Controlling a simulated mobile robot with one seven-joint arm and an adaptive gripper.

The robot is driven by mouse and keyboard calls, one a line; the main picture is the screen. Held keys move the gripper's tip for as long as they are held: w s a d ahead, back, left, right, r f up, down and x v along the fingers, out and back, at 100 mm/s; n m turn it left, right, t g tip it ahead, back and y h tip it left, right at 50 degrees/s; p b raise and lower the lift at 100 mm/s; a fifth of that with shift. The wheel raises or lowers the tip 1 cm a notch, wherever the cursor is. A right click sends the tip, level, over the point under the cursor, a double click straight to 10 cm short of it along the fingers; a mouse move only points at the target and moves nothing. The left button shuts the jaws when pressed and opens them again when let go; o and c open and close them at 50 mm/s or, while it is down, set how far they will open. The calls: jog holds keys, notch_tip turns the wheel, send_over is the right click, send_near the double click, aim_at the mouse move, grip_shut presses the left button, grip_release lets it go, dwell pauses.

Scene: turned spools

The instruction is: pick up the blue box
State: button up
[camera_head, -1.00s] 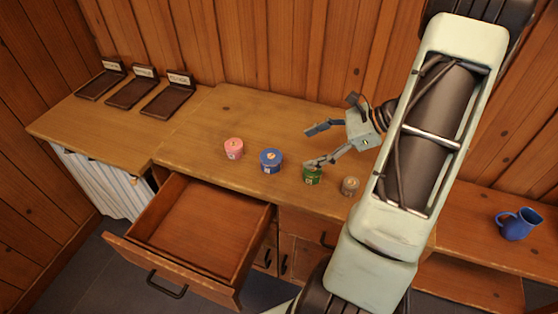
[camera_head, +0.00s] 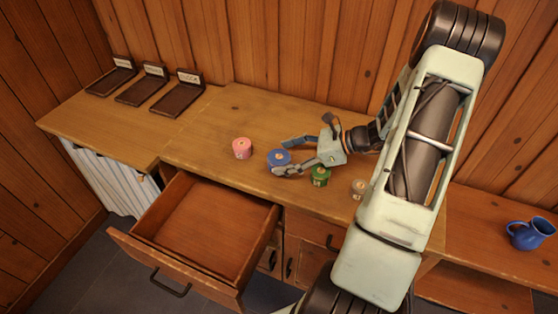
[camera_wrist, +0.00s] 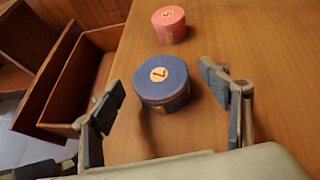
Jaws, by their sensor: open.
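The blue box (camera_head: 279,159) is a small round lidded tub standing upright on the wooden counter. In the wrist view the blue box (camera_wrist: 161,83) shows a cream disc marked "7" on its lid, ahead of my fingertips and roughly between their lines. My gripper (camera_head: 284,156) is open and low over the counter, with one finger on the far side of the blue box and the other on its near side. In the wrist view the two fingers of my gripper (camera_wrist: 160,95) are wide apart with nothing held. The nearer finger partly hides the box's base in the head view.
A pink tub (camera_head: 242,148) stands left of the blue one. A green tub (camera_head: 320,176) and a tan tub (camera_head: 359,188) stand to the right. An empty open drawer (camera_head: 205,225) juts out in front. Dark labelled trays (camera_head: 177,97) sit back left.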

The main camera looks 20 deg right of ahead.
jog(key=shift+x, duration=1.2)
jog(key=c, duration=1.2)
jog(key=shift+c, duration=0.4)
jog(key=shift+r, duration=0.15)
